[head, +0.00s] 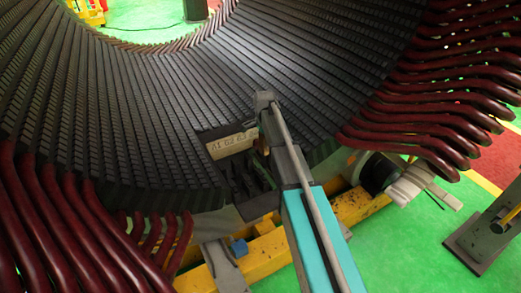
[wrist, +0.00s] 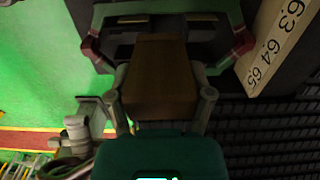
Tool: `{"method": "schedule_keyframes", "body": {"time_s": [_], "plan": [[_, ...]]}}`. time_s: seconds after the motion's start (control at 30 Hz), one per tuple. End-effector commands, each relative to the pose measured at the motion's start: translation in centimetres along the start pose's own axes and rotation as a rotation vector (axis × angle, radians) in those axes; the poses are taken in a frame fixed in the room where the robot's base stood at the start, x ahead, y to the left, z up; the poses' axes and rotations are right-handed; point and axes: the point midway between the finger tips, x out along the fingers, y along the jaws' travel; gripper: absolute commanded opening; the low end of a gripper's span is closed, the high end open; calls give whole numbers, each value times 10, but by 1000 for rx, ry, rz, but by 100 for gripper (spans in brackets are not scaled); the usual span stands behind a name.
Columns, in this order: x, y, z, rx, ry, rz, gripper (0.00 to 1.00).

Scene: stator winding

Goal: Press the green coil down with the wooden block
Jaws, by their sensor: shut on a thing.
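A brown wooden block (wrist: 160,78) sits between the two fingers of my gripper (wrist: 160,92) in the wrist view. My gripper is shut on it. Beyond the block lies a dark slotted area with dark red bent parts (wrist: 93,48) at either side. In the head view, my arm reaches to the gap in the stator (head: 110,100), and the block and gripper are mostly hidden behind the arm. I cannot tell whether the block touches anything.
A pale numbered strip (head: 232,143) lies along the gap, and it also shows at the upper right of the wrist view (wrist: 272,42). Dark red coils (head: 440,110) stick out at both sides of the stator. A yellow beam (head: 260,258) runs below.

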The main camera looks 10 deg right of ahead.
Motion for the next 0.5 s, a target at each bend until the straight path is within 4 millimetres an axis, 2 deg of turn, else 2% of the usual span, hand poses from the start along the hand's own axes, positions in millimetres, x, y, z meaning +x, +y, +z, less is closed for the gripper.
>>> {"method": "schedule_keyframes", "body": {"time_s": [0.03, 0.1, 0.5], "plan": [[8, -5, 3, 6, 0, 0, 6], [11, -8, 5, 14, 0, 0, 6], [12, -10, 8, 22, 0, 0, 6]]}}
